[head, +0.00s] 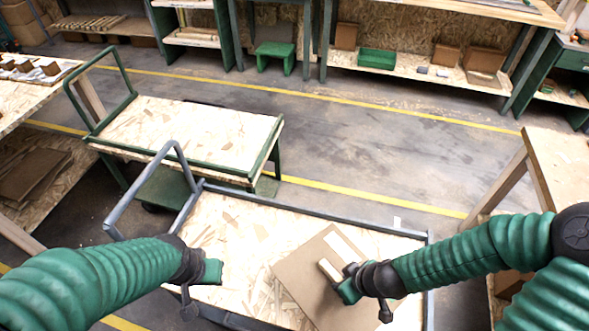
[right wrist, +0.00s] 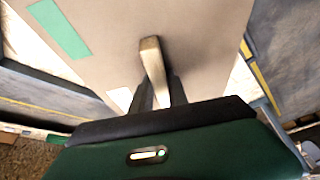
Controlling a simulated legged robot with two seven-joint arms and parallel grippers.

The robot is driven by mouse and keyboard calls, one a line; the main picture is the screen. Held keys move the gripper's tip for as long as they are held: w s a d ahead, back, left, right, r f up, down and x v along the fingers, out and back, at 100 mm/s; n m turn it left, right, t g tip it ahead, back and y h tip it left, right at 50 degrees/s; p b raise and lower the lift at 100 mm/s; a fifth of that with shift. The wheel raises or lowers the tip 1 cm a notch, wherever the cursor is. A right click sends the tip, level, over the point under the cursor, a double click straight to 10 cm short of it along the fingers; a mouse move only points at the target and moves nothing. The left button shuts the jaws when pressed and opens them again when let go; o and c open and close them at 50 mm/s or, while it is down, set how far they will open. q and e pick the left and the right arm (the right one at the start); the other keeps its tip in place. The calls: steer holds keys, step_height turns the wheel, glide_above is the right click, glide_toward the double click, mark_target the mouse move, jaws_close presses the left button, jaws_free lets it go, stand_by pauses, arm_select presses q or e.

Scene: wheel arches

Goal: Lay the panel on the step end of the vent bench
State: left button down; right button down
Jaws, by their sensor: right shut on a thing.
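The panel (head: 312,267) is a flat grey-brown board with a white strip and a raised wooden handle (head: 329,270). The right wrist view also shows the panel (right wrist: 105,45) with a green strip at upper left. My right gripper (head: 347,284) is shut on this handle; its fingers show in that view (right wrist: 160,92). The panel lies askew over the grey-framed chipboard top (head: 240,235); I cannot tell whether they touch. My left gripper (head: 212,271) is over the left part of that top, apart from the panel; its jaw opening is unclear. No vent or step is clearly visible.
A green-framed cart (head: 185,130) stands just beyond the grey-framed top. A wooden table (head: 565,165) is at the right, and a workbench (head: 25,95) at the left. A grey loop handle (head: 172,148) rises at the top's left end. Open floor (head: 400,165) lies behind.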

steer(key=w+d+r+m+h+p, duration=0.1)
steer(key=w+d+r+m, duration=0.1)
steer(key=r, duration=0.3)
steer(key=w+d+r+m+h+p, duration=0.1)
steer(key=w+d+r+m, duration=0.2)
steer(key=d+r+m, duration=0.1)
steer(key=shift+w+d+r+m+t+h+p, duration=0.15)
steer(key=shift+d+r+m+t+h+p, duration=0.25)
steer(key=shift+r+m, duration=0.45)
